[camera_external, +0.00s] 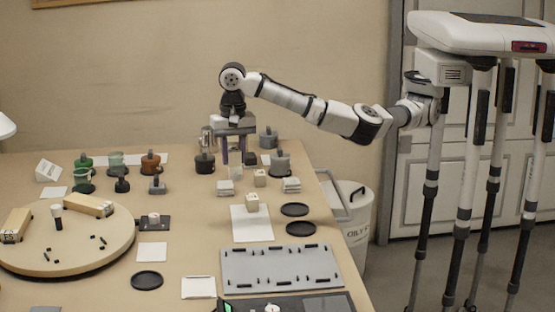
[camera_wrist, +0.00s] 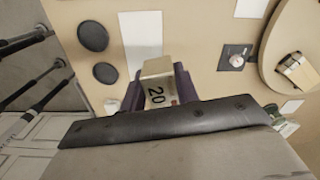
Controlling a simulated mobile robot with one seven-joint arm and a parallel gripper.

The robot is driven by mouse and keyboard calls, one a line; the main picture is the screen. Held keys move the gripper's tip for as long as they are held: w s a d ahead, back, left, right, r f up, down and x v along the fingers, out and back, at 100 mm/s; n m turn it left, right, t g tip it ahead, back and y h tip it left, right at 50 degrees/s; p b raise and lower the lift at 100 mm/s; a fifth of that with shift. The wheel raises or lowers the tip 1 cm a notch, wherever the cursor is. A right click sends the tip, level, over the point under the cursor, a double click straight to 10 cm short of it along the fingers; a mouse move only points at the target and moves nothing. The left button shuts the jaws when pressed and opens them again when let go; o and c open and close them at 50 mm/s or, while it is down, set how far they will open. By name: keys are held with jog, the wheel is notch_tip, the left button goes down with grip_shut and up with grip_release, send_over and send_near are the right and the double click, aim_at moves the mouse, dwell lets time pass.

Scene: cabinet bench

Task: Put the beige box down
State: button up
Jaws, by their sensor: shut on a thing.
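The beige box (camera_wrist: 158,92) sits between the two purple fingers of my gripper (camera_wrist: 158,88) in the wrist view. One of its faces shows the number 20. My gripper (camera_external: 235,160) is shut on it, pointing down above the back of the bench in the external view. A pale box (camera_external: 236,173) shows at the fingertips there and seems to be the held one. Whether its underside touches the bench is unclear.
Pale blocks (camera_external: 260,178) and knobbed weights (camera_external: 280,162) crowd the area around my gripper. A grey slotted plate (camera_external: 280,268) lies in front.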

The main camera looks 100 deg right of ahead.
jog(key=d, duration=0.2)
jog(key=d+m, duration=0.1)
jog(key=shift+w+d+f, duration=0.15)
jog(key=shift+d, duration=0.25)
jog(key=p, duration=0.1)
send_over(234, 227)
notch_tip(234, 227, down, 16)
jog(key=shift+f, duration=0.1)
jog(key=shift+f+p, duration=0.9)
jog(key=shift+f, duration=0.8)
jog(key=shift+f, duration=0.2)
jog(key=o, duration=1)
jog(key=shift+f+b, duration=0.1)
jog(key=shift+b, duration=0.4)
